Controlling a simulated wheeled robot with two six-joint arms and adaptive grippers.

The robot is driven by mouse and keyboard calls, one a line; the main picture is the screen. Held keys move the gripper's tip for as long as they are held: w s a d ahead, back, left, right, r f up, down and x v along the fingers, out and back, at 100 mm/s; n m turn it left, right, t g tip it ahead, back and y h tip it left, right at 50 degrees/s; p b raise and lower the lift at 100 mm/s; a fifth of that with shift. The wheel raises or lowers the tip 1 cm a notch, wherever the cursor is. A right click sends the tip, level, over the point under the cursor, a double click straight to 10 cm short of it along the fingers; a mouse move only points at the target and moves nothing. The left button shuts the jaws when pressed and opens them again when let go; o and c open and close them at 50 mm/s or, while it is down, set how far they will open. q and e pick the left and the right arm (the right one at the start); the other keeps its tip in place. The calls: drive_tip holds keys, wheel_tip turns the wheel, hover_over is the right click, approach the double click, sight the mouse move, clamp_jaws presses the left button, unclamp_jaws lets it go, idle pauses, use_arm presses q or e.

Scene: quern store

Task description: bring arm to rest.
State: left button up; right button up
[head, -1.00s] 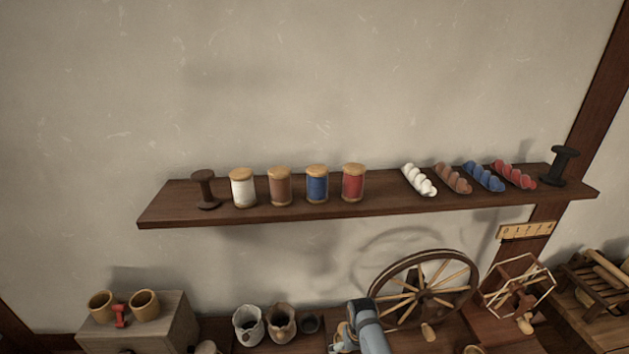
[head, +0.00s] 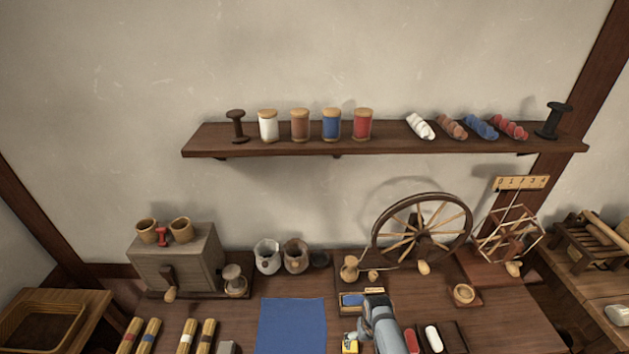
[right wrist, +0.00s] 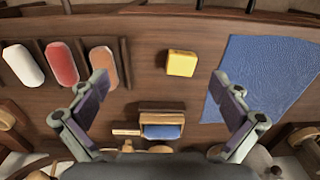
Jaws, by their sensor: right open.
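My right arm (head: 380,322) reaches in from the bottom of the head view, over the workbench. Its gripper (right wrist: 160,88) is open in the right wrist view, with the two fingers wide apart and nothing between them but the bench below. A yellow block (right wrist: 182,63) lies on the bench beyond the fingertips, and a small box with a blue pad (right wrist: 162,131) lies nearer the palm. The blue mat (head: 292,324) lies flat to the left of the arm in the head view. My left gripper is not in view.
White (right wrist: 22,65), red (right wrist: 62,63) and brown (right wrist: 103,66) rolls lie in a rack beside the gripper. The spinning wheel (head: 423,229) and grey mill (head: 178,262) stand at the back of the bench. A shelf (head: 385,145) with spools hangs above.

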drive_tip(key=s+d+f+b, duration=0.2)
drive_tip(key=s+d+f, duration=0.1)
drive_tip(key=s+f, duration=0.75)
drive_tip(key=s+d+f+b, duration=0.3)
drive_tip(key=s+f, duration=0.7)
drive_tip(key=f, duration=0.1)
use_arm(q)
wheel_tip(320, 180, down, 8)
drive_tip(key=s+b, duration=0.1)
drive_tip(key=b, duration=0.1)
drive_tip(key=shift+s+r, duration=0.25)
use_arm(e)
drive_tip(key=s+d+f, duration=0.3)
drive_tip(key=s, duration=0.5)
drive_tip(key=s+d+f+t, duration=0.1)
drive_tip(key=s+d+f, duration=0.1)
drive_tip(key=s, duration=0.6)
drive_tip(key=shift+s+d+f+h, duration=0.25)
drive_tip(key=shift+d+f+h, duration=0.15)
drive_tip(key=shift+c, duration=0.4)
